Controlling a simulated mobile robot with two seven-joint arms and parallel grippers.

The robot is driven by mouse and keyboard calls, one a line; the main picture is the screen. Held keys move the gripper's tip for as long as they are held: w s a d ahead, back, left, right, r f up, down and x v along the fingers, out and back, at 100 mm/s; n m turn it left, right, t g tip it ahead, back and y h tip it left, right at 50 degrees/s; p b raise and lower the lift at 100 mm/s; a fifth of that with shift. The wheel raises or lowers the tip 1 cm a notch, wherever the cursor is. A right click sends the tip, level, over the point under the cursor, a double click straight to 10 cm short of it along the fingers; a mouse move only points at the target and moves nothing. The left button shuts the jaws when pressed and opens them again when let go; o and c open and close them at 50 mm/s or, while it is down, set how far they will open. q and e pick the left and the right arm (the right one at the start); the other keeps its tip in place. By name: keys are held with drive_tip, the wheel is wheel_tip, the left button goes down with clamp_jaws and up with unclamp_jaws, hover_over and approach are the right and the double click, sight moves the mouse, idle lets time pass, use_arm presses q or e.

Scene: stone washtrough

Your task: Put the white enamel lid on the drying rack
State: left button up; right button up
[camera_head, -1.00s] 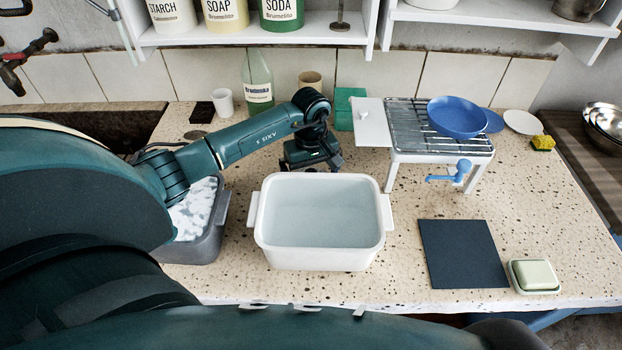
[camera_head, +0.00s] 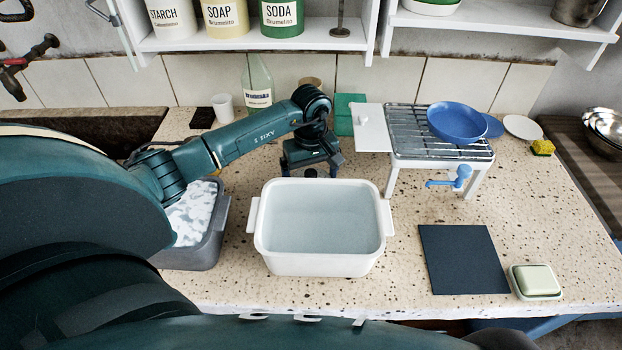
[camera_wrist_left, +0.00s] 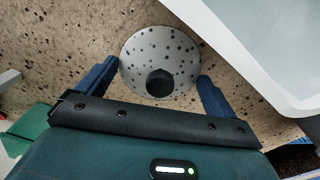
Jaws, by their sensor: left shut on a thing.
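The white enamel lid (camera_wrist_left: 150,48) shows in the left wrist view as a white disc with dark speckles and a black knob. My left gripper (camera_wrist_left: 160,70) has one finger at either side of its rim and is shut on it. In the head view this gripper (camera_head: 312,172) is low over the counter behind the white basin, and I cannot make out the lid's disc there. The drying rack (camera_head: 405,122) is a wire grid on white legs, right of the gripper. A blue pan (camera_head: 458,122) stands on its right half. My right gripper is not in view.
The white basin (camera_head: 386,222) holds water, close in front of the gripper. A grey tub (camera_head: 205,250) of suds is left. A green box (camera_head: 347,112), a bottle (camera_head: 257,85) and a cup (camera_head: 223,107) stand behind. The rack's left half is bare.

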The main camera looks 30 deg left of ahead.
sight(311, 172)
use_arm(q)
wheel_tip(311, 172, up, 16)
drive_tip(key=b, duration=0.2)
drive_tip(key=s+d+f+m+p, duration=0.1)
drive_tip(key=s+d+m+p, duration=0.2)
drive_tip(key=s+d+m, duration=0.7)
drive_tip(key=shift+d+f+m+p, duration=0.3)
drive_tip(key=shift+d+m, duration=0.1)
drive_tip(key=shift+d, duration=0.15)
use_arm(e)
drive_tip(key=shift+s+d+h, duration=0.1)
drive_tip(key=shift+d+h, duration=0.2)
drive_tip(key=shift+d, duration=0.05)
